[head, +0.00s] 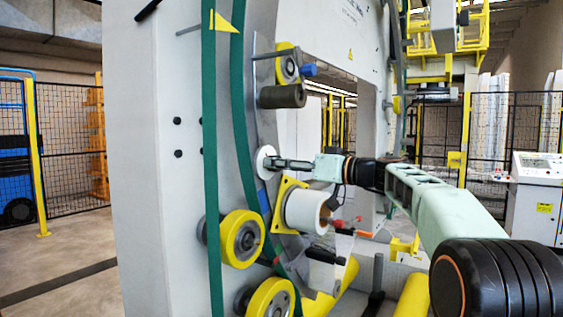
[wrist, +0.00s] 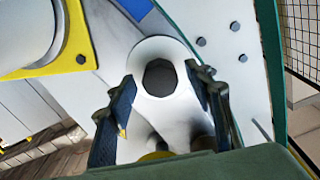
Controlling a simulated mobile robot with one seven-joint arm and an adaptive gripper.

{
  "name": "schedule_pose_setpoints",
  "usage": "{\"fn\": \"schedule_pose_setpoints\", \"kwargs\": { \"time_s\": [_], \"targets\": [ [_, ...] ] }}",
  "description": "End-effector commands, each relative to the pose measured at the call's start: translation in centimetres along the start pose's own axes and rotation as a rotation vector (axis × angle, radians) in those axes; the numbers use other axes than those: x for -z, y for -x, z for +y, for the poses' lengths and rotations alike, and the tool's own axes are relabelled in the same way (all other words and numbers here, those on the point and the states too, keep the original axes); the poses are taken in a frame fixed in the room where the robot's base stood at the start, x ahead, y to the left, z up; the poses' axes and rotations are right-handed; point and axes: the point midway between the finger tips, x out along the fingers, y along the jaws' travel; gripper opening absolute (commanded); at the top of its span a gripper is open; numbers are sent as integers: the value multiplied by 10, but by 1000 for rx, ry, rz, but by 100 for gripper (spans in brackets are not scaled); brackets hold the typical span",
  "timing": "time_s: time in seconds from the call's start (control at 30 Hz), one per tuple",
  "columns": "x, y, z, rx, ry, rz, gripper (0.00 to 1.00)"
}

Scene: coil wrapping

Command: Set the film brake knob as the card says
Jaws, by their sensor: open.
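A round white part, seemingly the film brake knob (head: 264,158), sits on the grey ring of the machine. In the wrist view the knob (wrist: 158,47) has a dark, many-sided centre. My gripper (head: 279,163) reaches it from the right. Its two dark fingers stand apart, one on each side of the white part in the wrist view. I cannot tell whether they touch it. The white film roll (head: 302,211) on its yellow plate is just below my gripper. No card or dial marking is readable in either view.
Yellow rollers (head: 242,238) sit below left of the knob, and a dark grey roller (head: 283,96) sits above it. A green band (head: 211,180) runs down the machine. A control console (head: 540,180) stands at the far right. The floor at left is clear.

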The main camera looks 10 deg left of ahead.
Motion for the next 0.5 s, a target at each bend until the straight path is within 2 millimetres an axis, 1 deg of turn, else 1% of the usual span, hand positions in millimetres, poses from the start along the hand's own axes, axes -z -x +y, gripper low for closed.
{"fn": "schedule_pose_setpoints", "kwargs": {
  "time_s": [0.23, 0.5],
  "targets": [
    [0, 0, 0, 0, 0, 0, 46],
    [0, 0, 0, 0, 0, 0, 16]
  ]
}}
